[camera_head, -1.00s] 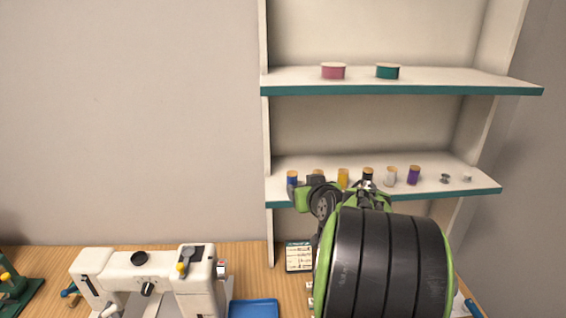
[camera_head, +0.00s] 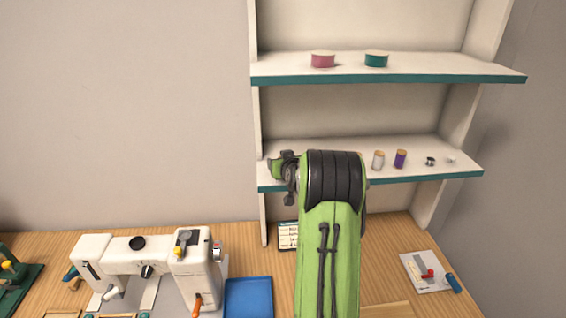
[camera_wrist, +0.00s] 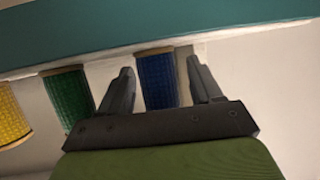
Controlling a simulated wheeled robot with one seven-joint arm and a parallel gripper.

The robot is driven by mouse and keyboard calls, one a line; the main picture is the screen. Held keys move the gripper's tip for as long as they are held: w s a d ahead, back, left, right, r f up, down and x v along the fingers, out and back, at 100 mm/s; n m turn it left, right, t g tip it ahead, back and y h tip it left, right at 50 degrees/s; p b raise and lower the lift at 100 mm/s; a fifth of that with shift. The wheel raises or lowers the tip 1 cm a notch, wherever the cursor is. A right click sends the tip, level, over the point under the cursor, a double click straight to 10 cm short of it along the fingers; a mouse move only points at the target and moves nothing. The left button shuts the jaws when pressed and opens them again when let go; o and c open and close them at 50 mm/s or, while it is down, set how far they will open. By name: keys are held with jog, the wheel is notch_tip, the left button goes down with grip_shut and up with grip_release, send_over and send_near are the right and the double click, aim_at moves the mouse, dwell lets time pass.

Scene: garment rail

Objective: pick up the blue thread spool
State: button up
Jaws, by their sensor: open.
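The blue thread spool (camera_wrist: 156,80) shows in the wrist view between the two fingers of my gripper (camera_wrist: 160,68). The fingers are open, one on each side of the spool, with a visible gap on at least the left side. I cannot tell whether the right finger touches it. In the head view my gripper (camera_head: 277,167) is at the left end of the lower shelf, and it and my arm hide the blue spool there.
A green spool (camera_wrist: 68,98) and a yellow spool (camera_wrist: 12,112) stand beside the blue one. The lower shelf (camera_head: 440,173) also holds a white spool (camera_head: 378,160), a purple spool (camera_head: 400,159) and small bobbins. The upper shelf (camera_head: 440,75) is above. A sewing machine (camera_head: 150,262) stands lower left.

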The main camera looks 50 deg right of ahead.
jog(key=shift+s+a+r, duration=0.1)
jog(key=shift+s+a, duration=0.05)
jog(key=shift+a, duration=0.05)
jog(key=shift+c, duration=1.2)
jog(key=c, duration=0.8)
